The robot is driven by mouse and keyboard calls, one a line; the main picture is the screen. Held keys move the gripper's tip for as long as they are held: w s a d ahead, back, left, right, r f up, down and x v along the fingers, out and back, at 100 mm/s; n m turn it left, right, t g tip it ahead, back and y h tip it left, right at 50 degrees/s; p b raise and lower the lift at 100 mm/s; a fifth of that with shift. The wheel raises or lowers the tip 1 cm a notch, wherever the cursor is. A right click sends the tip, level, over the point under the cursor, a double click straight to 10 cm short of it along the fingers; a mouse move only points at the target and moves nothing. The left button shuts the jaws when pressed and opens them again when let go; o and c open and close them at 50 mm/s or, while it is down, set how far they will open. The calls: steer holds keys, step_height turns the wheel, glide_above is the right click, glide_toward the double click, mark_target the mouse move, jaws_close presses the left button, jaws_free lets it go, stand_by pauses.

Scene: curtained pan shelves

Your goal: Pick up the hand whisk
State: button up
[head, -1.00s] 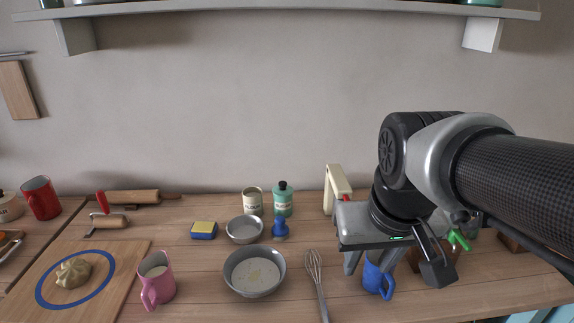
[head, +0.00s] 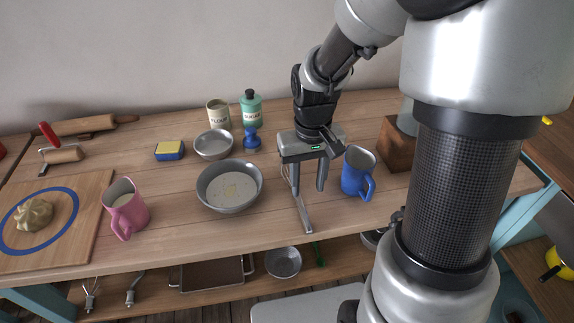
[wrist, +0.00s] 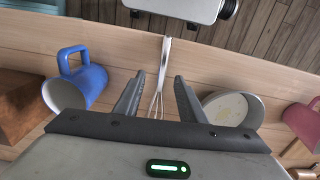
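The hand whisk (head: 305,215) lies on the wooden counter between the grey bowl and the blue mug. My gripper (wrist: 159,78) is open above the whisk, with one finger on each side. I cannot tell how much height separates them.
The blue mug (head: 357,175) stands close on the right and the grey bowl (head: 229,207) with pale contents close on the left. A wooden block (head: 396,145) stands behind the mug. A pink mug (head: 127,210) is further left. A lower shelf (head: 215,255) holds pans.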

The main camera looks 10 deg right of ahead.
mark_target(302, 208)
step_height(302, 208, down, 3)
steer(key=shift+f, duration=0.15)
steer(key=shift+w+a+f+b, duration=0.1)
steer(key=shift+a+f, duration=0.05)
steer(key=shift+f, duration=0.75)
steer(key=shift+w+a+f+b, duration=0.1)
steer(key=shift+f, duration=0.75)
steer(key=shift+w+a+f+b, duration=0.1)
steer(key=shift+a+f, duration=0.05)
steer(key=shift+f, duration=0.75)
jaws_close()
